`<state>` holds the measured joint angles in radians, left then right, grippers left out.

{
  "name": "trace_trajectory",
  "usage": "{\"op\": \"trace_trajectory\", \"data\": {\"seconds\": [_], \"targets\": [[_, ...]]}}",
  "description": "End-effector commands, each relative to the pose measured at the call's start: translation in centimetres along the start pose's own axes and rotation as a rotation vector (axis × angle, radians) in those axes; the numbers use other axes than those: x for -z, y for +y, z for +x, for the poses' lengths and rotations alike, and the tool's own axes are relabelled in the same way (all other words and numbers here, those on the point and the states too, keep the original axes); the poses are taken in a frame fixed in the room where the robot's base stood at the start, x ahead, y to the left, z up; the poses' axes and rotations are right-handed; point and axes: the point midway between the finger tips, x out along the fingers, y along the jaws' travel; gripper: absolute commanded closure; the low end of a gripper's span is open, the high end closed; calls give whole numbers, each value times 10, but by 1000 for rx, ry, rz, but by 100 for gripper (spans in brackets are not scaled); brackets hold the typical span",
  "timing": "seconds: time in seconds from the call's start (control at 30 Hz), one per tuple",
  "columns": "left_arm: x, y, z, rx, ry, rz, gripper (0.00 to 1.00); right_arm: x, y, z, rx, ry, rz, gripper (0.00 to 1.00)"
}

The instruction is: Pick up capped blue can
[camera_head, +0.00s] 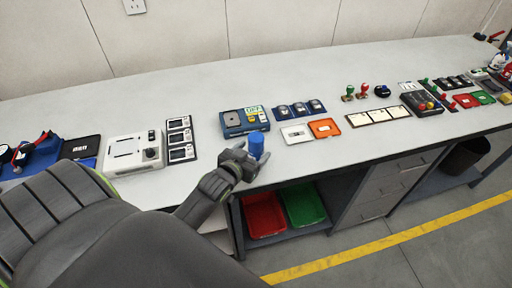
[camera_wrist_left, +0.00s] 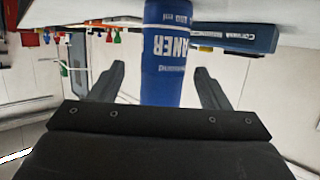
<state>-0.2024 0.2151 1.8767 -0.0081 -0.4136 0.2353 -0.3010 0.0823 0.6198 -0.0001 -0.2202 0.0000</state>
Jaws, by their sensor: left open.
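The blue can (camera_head: 257,145) stands upright near the front edge of the grey workbench in the head view. My left gripper (camera_head: 252,158) is at the can, its fingers open around it. In the left wrist view the blue can (camera_wrist_left: 167,60) with white lettering sits between the two open fingers of my left gripper (camera_wrist_left: 160,90), with gaps on both sides. The picture there looks upside down, and the can's cap is not clearly visible. My right gripper is not in view.
A white device (camera_head: 134,152) is to the left. Red (camera_head: 264,215) and green (camera_head: 303,204) bins sit under the workbench (camera_head: 375,145).

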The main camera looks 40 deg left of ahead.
Motion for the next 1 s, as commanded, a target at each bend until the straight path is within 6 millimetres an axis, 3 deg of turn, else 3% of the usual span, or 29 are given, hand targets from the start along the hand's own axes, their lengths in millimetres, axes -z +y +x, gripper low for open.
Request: {"op": "trace_trajectory", "data": {"seconds": [0.4,0.73,1.0], "targets": [[4,-3,44,0,1,1,30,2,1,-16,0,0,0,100],[3,-3,48,0,0,1,30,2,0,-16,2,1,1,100],[3,-3,48,0,0,1,65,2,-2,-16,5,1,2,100]]}}
